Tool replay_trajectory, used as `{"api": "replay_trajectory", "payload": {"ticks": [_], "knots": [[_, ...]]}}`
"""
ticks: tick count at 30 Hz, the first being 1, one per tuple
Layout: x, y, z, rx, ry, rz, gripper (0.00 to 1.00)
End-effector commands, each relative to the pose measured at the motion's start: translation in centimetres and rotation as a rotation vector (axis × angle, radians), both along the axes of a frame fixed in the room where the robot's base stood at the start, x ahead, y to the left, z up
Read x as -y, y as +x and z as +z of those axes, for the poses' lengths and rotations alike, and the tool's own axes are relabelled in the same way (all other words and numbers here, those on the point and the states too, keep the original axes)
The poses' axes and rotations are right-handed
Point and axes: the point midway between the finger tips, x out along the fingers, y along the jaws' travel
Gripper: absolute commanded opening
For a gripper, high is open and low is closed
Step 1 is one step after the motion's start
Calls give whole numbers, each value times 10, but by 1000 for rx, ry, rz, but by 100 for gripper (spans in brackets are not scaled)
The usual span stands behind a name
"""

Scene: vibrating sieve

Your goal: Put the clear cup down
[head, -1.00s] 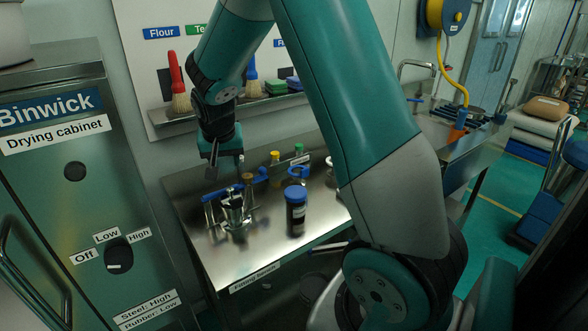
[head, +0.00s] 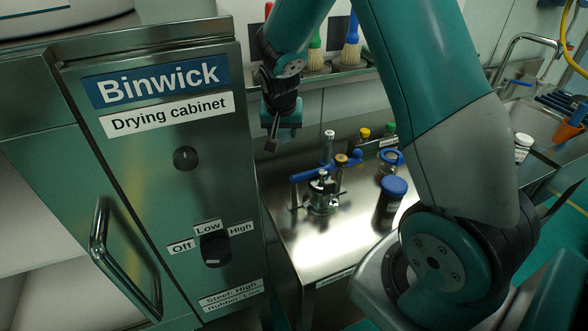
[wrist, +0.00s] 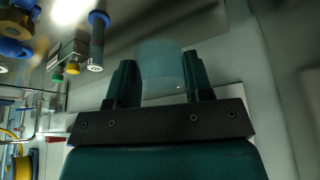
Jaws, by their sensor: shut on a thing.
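The clear cup (wrist: 160,58) is a see-through, pale bluish cylinder in the wrist view. It sits between the two dark fingers of my gripper (wrist: 160,80), which is shut on it. In the head view my gripper (head: 273,138) hangs at upper centre, close to the right edge of the drying cabinet and above the back left of the steel bench (head: 300,255). The cup cannot be made out clearly in the head view.
A metal fixture with a blue handle (head: 312,172) stands on the bench, with a blue-lidded dark jar (head: 390,203) to its right. Small yellow-capped and green-capped bottles stand behind. The drying cabinet (head: 160,215) fills the left. Bare steel shows at the bench front.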

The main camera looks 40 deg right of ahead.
Motion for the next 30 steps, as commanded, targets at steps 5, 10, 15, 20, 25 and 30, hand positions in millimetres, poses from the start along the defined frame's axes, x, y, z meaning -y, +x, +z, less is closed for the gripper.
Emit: {"api": "replay_trajectory", "payload": {"ticks": [5,10,15,20,25,30], "knots": [[1,-2,-51,-8,1,-2,16],[2,-2,-92,-6,1,-3,16],[3,-1,-111,-1,0,-4,16],[3,-2,-130,-2,0,-5,16],[3,-1,-150,-1,0,-4,16],[2,-1,-151,1,0,-4,16]]}}
